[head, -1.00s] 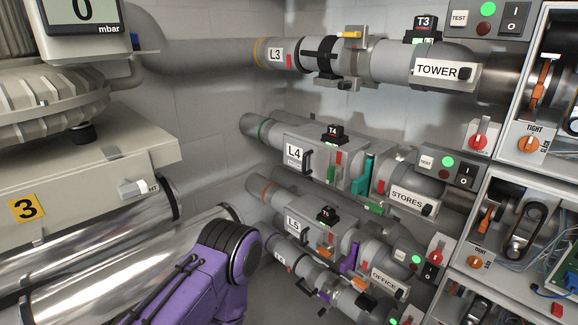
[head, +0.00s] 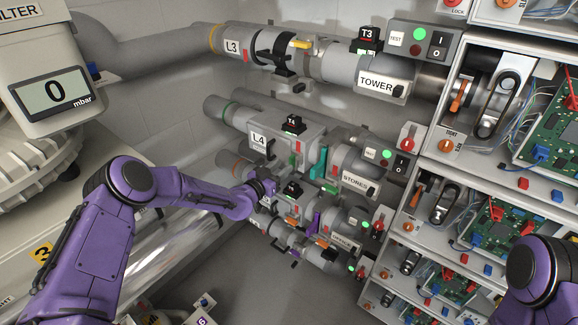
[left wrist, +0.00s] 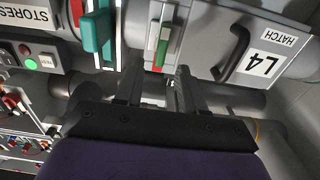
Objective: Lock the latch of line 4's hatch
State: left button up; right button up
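Line 4's hatch (head: 262,140) is a grey cover labelled L4 on the second pipe, with a dark handle; it appears upside down in the left wrist view (left wrist: 262,64). A slim green latch lever (left wrist: 164,46) with red marking beside it sits on the housing near the hatch handle (left wrist: 235,52). A larger teal lever (left wrist: 97,32) is beside it. My left gripper (left wrist: 160,85) is open and empty, its fingertips close to the latch's end; contact cannot be told. In the head view it (head: 268,184) is small, just below the L4 housing. My right gripper is out of view.
The L3 pipe (head: 232,46) runs above and the L5 pipe (head: 262,199) lies close below my left gripper. The STORES switch box (head: 385,160) and the rack of boards (head: 500,180) are to the right. Bare floor (head: 270,275) shows below.

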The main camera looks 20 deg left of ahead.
aim_at(290, 161)
pick_arm(q)
jog(key=b+x, duration=0.2)
jog(key=x, duration=0.2)
jog(key=shift+w+f, duration=0.15)
jog(key=shift+w, duration=0.1)
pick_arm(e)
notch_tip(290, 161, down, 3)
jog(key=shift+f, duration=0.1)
pick_arm(q)
grip_shut()
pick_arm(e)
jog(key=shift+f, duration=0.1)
